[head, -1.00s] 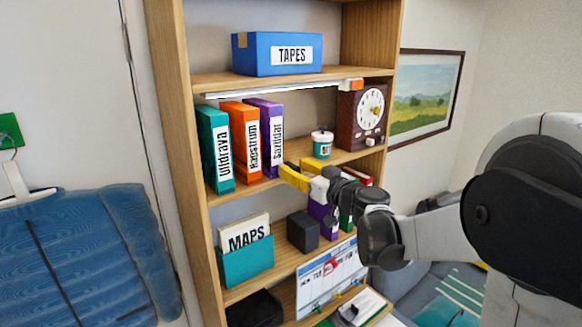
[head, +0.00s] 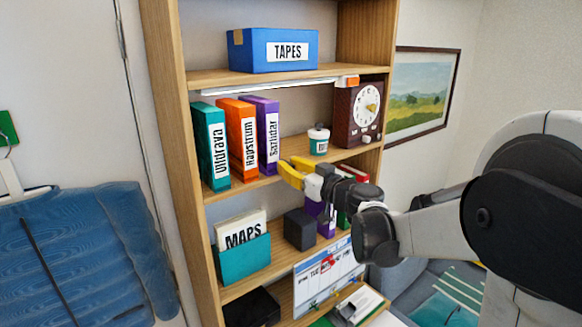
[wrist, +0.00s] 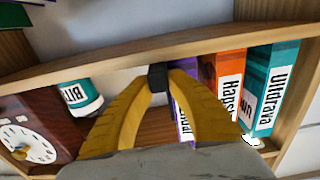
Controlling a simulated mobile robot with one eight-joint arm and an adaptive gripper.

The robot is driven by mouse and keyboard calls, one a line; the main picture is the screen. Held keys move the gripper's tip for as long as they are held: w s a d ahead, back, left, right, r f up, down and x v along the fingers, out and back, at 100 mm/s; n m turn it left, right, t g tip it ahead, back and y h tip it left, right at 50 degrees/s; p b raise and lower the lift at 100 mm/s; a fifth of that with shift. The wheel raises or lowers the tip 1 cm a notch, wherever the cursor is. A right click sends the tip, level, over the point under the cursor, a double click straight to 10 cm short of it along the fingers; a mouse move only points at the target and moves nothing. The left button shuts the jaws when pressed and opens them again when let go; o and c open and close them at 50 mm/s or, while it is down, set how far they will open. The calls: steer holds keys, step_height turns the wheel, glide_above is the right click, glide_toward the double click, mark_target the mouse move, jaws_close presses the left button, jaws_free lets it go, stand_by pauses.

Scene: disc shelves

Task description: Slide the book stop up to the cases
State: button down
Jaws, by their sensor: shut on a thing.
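Three upright cases stand together at the left of the middle shelf: a teal one (head: 211,146), an orange one (head: 238,140) and a purple one (head: 262,136). They also show in the wrist view, where the picture is upside down: teal (wrist: 272,88), orange (wrist: 224,78), purple (wrist: 183,108). My gripper (head: 284,168) has yellow fingers and reaches to the shelf's front, just right of the purple case. In the wrist view its tips are shut on a small dark block (wrist: 157,78), seemingly the book stop. It is close beside the purple case; I cannot tell whether they touch.
A white and teal jar (head: 319,141) and a brown clock (head: 357,113) stand right of my gripper on the same shelf. The shelf below holds a MAPS holder (head: 244,258) and a dark cube (head: 300,229).

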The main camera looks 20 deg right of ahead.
steer(key=c, duration=1.3)
jaws_free()
steer(key=shift+w, duration=0.1)
steer(key=shift+o, duration=0.2)
steer(key=v, duration=1.2)
